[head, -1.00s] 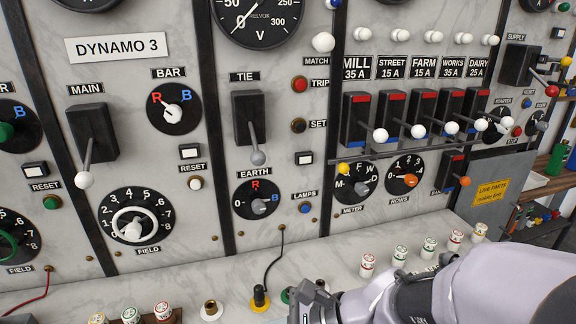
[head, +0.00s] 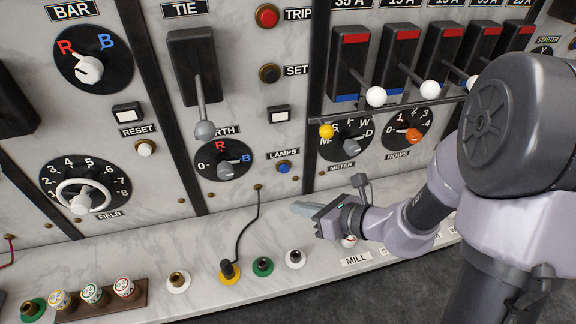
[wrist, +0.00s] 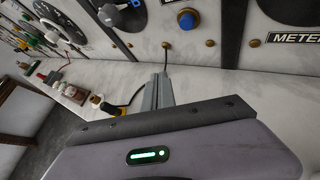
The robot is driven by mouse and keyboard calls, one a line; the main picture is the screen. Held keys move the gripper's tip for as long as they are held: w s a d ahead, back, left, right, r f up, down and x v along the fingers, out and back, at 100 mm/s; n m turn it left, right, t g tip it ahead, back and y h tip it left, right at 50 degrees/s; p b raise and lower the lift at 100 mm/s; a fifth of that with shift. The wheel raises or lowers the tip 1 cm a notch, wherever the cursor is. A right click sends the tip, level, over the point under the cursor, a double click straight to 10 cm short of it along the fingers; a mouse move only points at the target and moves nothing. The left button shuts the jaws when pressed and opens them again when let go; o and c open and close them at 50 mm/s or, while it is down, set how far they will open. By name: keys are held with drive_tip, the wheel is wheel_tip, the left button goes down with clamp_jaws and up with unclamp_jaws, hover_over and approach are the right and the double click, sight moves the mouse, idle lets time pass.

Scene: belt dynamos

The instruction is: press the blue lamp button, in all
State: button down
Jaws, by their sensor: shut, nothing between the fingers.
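The blue lamp button (head: 284,168) is a small blue dome in a brass ring on the marble panel, just below the LAMPS label (head: 283,154). It also shows in the wrist view (wrist: 187,19), above and a little right of the fingers. My gripper (head: 302,207) is shut and empty, its fingertips pointing left over the ledge. It is below and slightly right of the button, apart from it. In the wrist view the shut fingers (wrist: 158,92) point toward the panel. Nothing hides the button.
A yellow-based plug (head: 229,271) with a black cord stands on the ledge, beside green (head: 263,266) and white (head: 295,259) sockets. The EARTH knob (head: 224,162) is left of the button. The METER dial (head: 345,138) and a horizontal rail (head: 388,117) are to its right.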

drive_tip(key=w+a+p, duration=0.1)
drive_tip(key=w+a, duration=0.1)
drive_tip(key=w, duration=0.6)
drive_tip(key=shift+w+a+p, duration=0.2)
drive_tip(key=shift+w+p, duration=0.1)
drive_tip(key=shift+p, duration=0.05)
idle(1.8)
drive_tip(key=shift+w+a, duration=0.1)
drive_tip(key=shift+w, duration=0.25)
drive_tip(key=shift+w+a, duration=0.15)
drive_tip(key=shift+w, duration=0.35)
idle(0.5)
drive_tip(key=shift+s, duration=0.1)
drive_tip(key=shift+s+d, duration=0.25)
drive_tip(key=shift+s, duration=0.55)
drive_tip(key=s, duration=0.2)
drive_tip(key=s+d+b, duration=0.1)
drive_tip(key=s, duration=0.1)
drive_tip(key=shift+s+d+b, duration=0.2)
drive_tip(key=shift+s+b, duration=0.1)
drive_tip(key=shift+s, duration=0.1)
